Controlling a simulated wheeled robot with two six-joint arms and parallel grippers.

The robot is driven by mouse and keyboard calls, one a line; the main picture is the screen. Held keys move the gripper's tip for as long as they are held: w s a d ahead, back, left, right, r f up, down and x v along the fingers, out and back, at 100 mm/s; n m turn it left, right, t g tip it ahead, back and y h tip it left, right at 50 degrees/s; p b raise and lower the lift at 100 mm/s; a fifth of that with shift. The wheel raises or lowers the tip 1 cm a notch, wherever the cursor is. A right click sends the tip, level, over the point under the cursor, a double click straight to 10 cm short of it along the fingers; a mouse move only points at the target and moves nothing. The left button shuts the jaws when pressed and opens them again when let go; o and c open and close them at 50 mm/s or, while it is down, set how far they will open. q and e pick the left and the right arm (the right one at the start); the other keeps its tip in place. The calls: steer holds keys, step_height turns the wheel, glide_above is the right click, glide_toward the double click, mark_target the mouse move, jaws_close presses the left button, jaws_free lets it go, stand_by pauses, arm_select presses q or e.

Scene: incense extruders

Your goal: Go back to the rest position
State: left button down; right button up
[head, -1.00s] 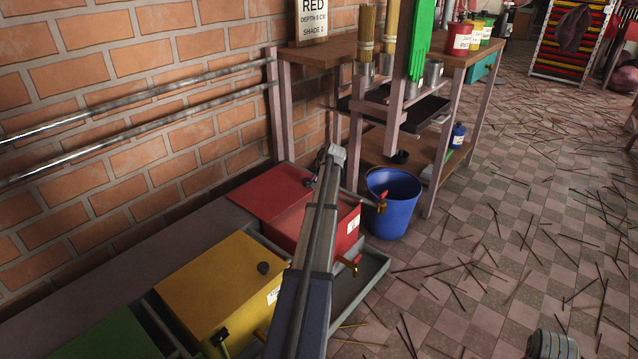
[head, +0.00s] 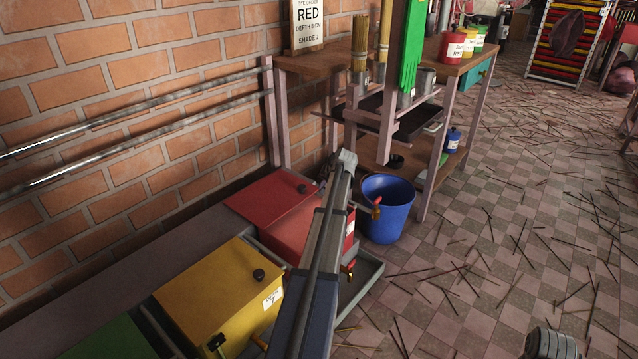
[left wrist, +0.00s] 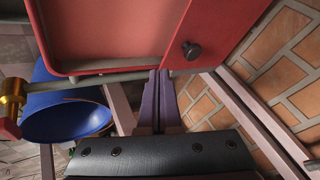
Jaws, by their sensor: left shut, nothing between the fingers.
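My left gripper (left wrist: 159,88) shows in the left wrist view. Its two dark fingers are together with nothing between them, and they point toward the red box (left wrist: 115,30) and its dark knob (left wrist: 190,49). In the head view my left arm rises from the bottom middle and crosses in front of the red box (head: 275,196); its fingers are hard to make out there.
A yellow box (head: 215,290) and a green box (head: 110,342) stand along the brick wall. A blue bucket (head: 388,210) stands beside the red box, near the wooden bench (head: 300,64). Thin sticks litter the tiled floor (head: 470,300), which is otherwise open at right.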

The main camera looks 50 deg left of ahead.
arm_select(q)
steer(key=p+v, duration=0.3)
steer(key=v, duration=0.2)
steer(key=shift+d+r, duration=0.25)
arm_select(e)
step_height(320, 180, up, 4)
steer(key=shift+r, duration=0.25)
arm_select(q)
steer(key=s+d+r+m+h+p, duration=0.1)
steer(key=d+r+m+h+p, duration=0.15)
steer(key=d, duration=1.55)
steer(key=s+d+r+m+h+p, duration=0.15)
steer(key=d+p, duration=0.25)
steer(key=d, duration=1.3)
steer(key=s+d+r+m+g+h+p, duration=0.1)
steer(key=s+d+r+m+p, duration=0.25)
steer(key=s+d, duration=0.8)
steer(key=s+d+r+m+g+h+p, duration=0.15)
steer(key=s+d+p, duration=0.25)
steer(key=s+d, duration=0.75)
steer(key=w+d+r+p, duration=0.1)
steer(key=r+p, duration=1.7)
steer(key=w+d+r+p, duration=0.2)
steer(key=r+p, duration=1.6)
steer(key=shift+w+r+y, duration=0.3)
steer(key=shift+r+y, duration=0.05)
steer(key=shift+r, duration=0.05)
arm_select(e)
step_height(320, 180, up, 50)
